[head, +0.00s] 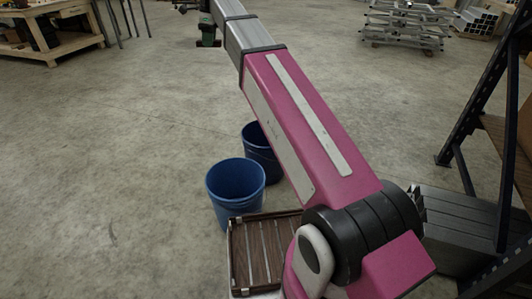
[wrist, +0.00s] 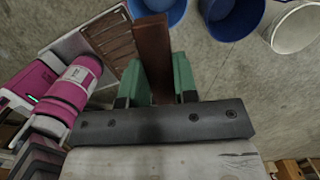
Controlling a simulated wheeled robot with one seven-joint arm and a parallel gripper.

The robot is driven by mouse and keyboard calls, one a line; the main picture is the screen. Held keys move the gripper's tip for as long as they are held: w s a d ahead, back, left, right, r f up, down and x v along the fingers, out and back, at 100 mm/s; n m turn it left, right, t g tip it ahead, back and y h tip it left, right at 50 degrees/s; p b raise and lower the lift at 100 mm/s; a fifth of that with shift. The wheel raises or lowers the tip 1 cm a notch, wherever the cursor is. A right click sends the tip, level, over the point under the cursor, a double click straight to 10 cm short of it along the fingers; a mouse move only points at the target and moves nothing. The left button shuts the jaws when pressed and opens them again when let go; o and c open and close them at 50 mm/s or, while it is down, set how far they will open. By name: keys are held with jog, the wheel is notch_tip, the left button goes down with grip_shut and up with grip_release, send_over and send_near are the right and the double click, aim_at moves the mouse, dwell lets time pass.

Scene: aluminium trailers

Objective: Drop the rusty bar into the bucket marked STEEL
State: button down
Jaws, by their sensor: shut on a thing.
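My gripper (wrist: 156,75) is shut on the rusty bar (wrist: 152,45), a flat reddish-brown piece held between two green fingers. In the wrist view the bar's far end points at the blue bucket (wrist: 160,8) at the top edge. A second blue bucket (wrist: 230,28) and a white bucket (wrist: 296,38) stand to its right. In the head view two blue buckets stand on the floor, a near one (head: 236,208) and one behind it (head: 254,131), partly hidden by my arm. No bucket marking can be read, so I cannot tell which is STEEL.
A slatted brown tray (head: 238,262) lies in front of the near bucket and also shows in the wrist view (wrist: 112,40). A dark shelving rack (head: 487,100) stands at the right. A workbench (head: 50,47) stands at the far left. The floor left of the buckets is clear.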

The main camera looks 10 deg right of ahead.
jog(key=shift+w, duration=0.1)
dwell(0.3)
jog(key=w+d+f, duration=0.5)
jog(key=w+f, duration=0.5)
jog(key=f, duration=0.2)
jog(key=w+d+f, duration=0.5)
jog(key=w+f, duration=0.6)
jog(key=w+d+f, duration=0.3)
jog(key=d+f, duration=0.2)
jog(key=f, duration=0.8)
jog(key=w+d+f, duration=0.3)
jog(key=d+f, duration=0.3)
jog(key=f, duration=0.8)
jog(key=w+d+f, duration=0.4)
jog(key=d+f, duration=0.2)
jog(key=f, duration=0.7)
jog(key=shift+f, duration=0.25)
jog(key=shift+w, duration=0.1)
jog(key=c, duration=0.8)
grip_release()
